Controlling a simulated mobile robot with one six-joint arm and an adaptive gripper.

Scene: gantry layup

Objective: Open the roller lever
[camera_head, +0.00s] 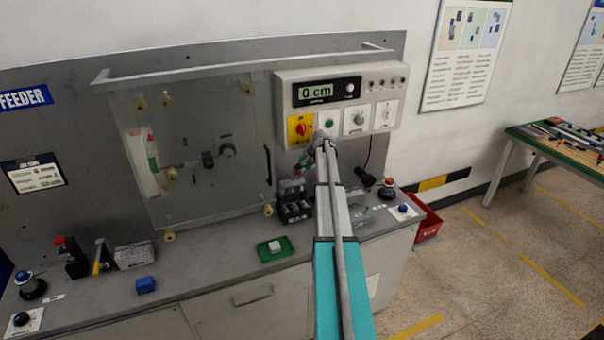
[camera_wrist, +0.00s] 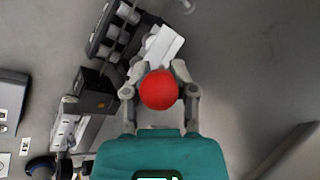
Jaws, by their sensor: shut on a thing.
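The red ball knob (camera_wrist: 159,90) of the roller lever sits between the two fingers of my gripper (camera_wrist: 160,84) in the wrist view. The fingers are closed around it, one on each side. The lever's shaft is hidden beneath the knob. A dark block with pale rollers (camera_wrist: 107,35) lies beyond the fingers, up and left. In the head view this roller unit (camera_head: 293,207) stands on the bench below the control box.
A clear guard panel (camera_head: 195,180) stands left of my arm. The control box (camera_head: 340,98) reads 0 cm above. A red bin (camera_head: 427,222) is on the floor at right.

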